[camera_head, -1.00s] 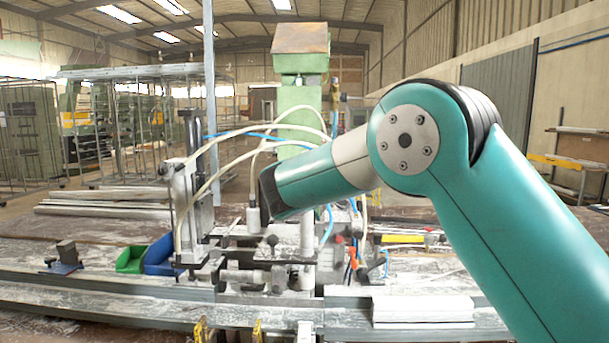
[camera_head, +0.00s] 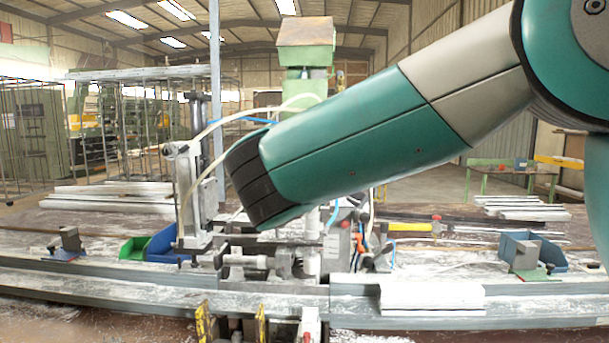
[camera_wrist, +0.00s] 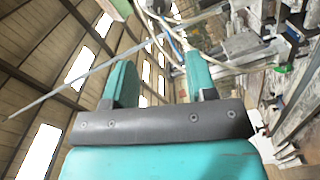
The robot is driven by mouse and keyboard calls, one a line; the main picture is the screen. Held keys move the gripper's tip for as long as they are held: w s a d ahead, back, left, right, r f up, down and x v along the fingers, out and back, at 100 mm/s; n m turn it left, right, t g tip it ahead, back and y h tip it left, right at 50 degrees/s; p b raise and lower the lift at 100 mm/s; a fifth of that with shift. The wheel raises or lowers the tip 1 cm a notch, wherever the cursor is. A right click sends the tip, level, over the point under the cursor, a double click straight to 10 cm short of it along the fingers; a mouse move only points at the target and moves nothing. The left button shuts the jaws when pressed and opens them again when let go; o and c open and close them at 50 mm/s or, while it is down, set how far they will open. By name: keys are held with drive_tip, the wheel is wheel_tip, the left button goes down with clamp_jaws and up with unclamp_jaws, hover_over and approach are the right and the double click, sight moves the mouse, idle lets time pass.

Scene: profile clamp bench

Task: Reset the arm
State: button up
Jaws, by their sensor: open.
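My gripper (camera_wrist: 158,85) shows in the wrist view with two teal fingers standing apart and nothing between them. The wrist view is tilted, with the hall roof on the left and the bench on the right. In the head view my teal and grey arm crosses the right and middle of the picture, in front of the clamp machine. The gripper's fingers cannot be made out there. The clamp machine (camera_head: 200,195) stands on the bench behind my arm, and its middle part is hidden by the arm.
A green bin (camera_head: 134,248) and a blue bin (camera_head: 163,246) sit left of the clamp. Another blue bin (camera_head: 556,252) stands at the right. A hammer (camera_head: 436,227) lies behind. Hoses hang around the clamp.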

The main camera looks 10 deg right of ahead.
drive_tip(key=shift+v, duration=0.85)
drive_tip(key=s+d+f+m+g+y, duration=0.1)
drive_tip(key=s+d+f+g+y, duration=0.1)
drive_tip(key=s+f+g+y, duration=0.3)
drive_tip(key=s+d+f+m+g, duration=0.2)
drive_tip(key=f+g, duration=0.1)
drive_tip(key=f, duration=0.5)
drive_tip(key=s+a+f+g+y, duration=0.1)
drive_tip(key=s+f+g+y, duration=0.1)
drive_tip(key=s, duration=1)
drive_tip(key=s+a+f+g+y, duration=0.1)
drive_tip(key=s+f+g+y, duration=0.1)
drive_tip(key=s+f+g, duration=0.2)
drive_tip(key=s+g, duration=0.3)
drive_tip(key=s, duration=0.5)
drive_tip(key=shift+a+f+m+y, duration=0.3)
drive_tip(key=shift+a+m+y, duration=0.05)
drive_tip(key=shift+m+y, duration=0.05)
